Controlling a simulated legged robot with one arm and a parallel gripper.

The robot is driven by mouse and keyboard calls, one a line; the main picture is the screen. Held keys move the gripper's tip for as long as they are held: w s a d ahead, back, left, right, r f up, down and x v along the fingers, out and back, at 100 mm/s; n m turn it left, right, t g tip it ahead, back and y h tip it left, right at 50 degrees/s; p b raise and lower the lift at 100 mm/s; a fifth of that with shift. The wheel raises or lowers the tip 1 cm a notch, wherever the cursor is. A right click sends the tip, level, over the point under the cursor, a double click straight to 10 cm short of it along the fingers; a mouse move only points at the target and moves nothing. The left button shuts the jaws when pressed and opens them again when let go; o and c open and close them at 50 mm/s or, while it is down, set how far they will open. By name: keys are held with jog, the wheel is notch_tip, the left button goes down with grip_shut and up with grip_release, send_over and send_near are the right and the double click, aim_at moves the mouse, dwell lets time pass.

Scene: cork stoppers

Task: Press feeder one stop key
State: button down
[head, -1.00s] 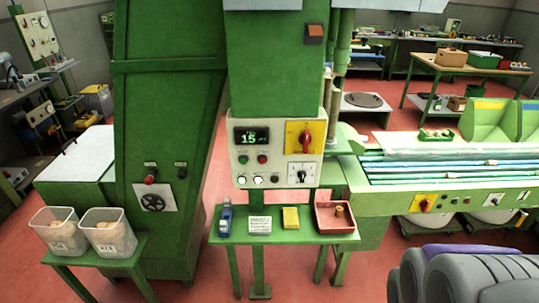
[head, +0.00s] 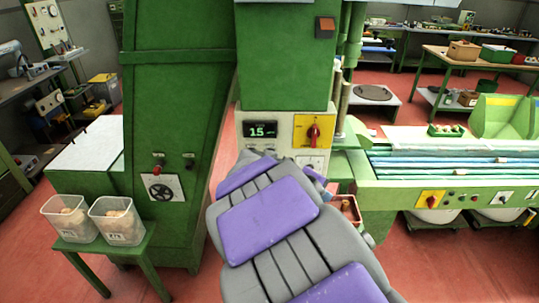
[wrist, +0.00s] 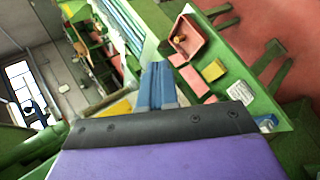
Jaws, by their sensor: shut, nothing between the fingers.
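The control panel (head: 285,125) is on the green column in the head view. My arm covers the lower panel, where the push keys are, so I cannot see a feeder one stop key. My gripper (wrist: 158,70) shows in the wrist view as two blue fingers, shut and empty. In that view it points past the green shelf (wrist: 275,105), apart from the things on it. I cannot make out the fingertips in the head view.
The shelf holds a red tray (wrist: 183,55) with a cork, a yellow block (wrist: 213,71), a white label (wrist: 240,92) and a blue item (wrist: 266,122).

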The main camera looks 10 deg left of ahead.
aim_at(270, 154)
jog(key=w+a+f+n+t+y, duration=0.1)
jog(key=a+n, duration=0.1)
jog(key=a, duration=0.5)
jog(key=w+a+n+t+y, duration=0.1)
jog(key=a+n+t, duration=0.1)
jog(key=a, duration=0.6)
jog(key=shift+w+f+n, duration=0.3)
jog(key=shift+w+f, duration=0.05)
jog(key=shift+w+a, duration=0.1)
jog(key=shift+w, duration=0.05)
jog(key=w+a+p, duration=0.2)
jog(key=w+p, duration=0.1)
jog(key=w, duration=0.5)
jog(key=shift+w, duration=0.15)
jog(key=shift+w, duration=0.15)
dwell(0.9)
jog(key=shift+w+a+p, duration=0.1)
jog(key=shift+w+p, duration=0.1)
jog(key=shift+p, duration=0.15)
